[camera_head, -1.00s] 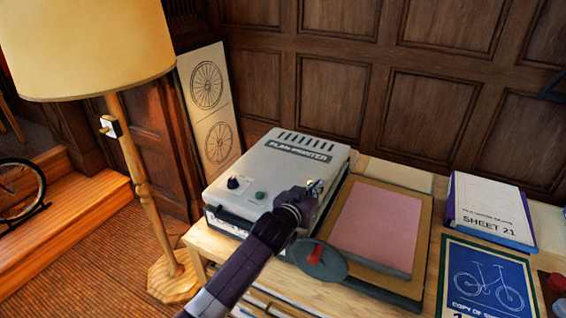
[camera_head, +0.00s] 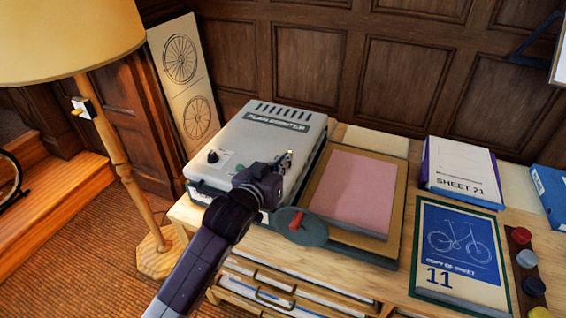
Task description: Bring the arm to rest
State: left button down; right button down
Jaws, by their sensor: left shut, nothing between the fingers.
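My left gripper (camera_head: 288,160) is shut and empty. It hangs over the right front part of the grey plan printer (camera_head: 262,124), with its tip near the printer's right edge; I cannot tell whether it touches. My left arm comes up from the bottom of the view and hides part of the printer's front. My right gripper does not show.
A dark round disc with a red handle (camera_head: 297,222) sits before the pink sheet board (camera_head: 352,190). A blue bicycle sheet (camera_head: 462,246) and a Sheet 21 box (camera_head: 461,172) lie to the right. A lamp (camera_head: 122,165) stands left. Drawers (camera_head: 275,283) are below.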

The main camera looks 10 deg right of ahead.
pick_arm(q)
jog(key=shift+s+a, duration=0.3)
jog(key=shift+s, duration=0.05)
jog(key=s+a+f+n+g+y, duration=0.3)
jog(key=s+a+f+g+y, duration=0.15)
jog(key=s+a+f, duration=1.35)
jog(key=s+a+f+g+y, duration=0.3)
jog(key=s+a+g+y, duration=0.15)
jog(key=s+a, duration=1.2)
jog(key=s+d+f+g, duration=0.1)
jog(key=s+f, duration=0.1)
jog(key=f, duration=1.2)
jog(key=s+d+f, duration=0.1)
jog(key=f, duration=1.2)
jog(key=s+a+f+g, duration=0.1)
jog(key=s+a+f, duration=0.2)
jog(key=s+f, duration=1.2)
jog(key=shift+s+f, duration=0.35)
jog(key=shift+s, duration=0.8)
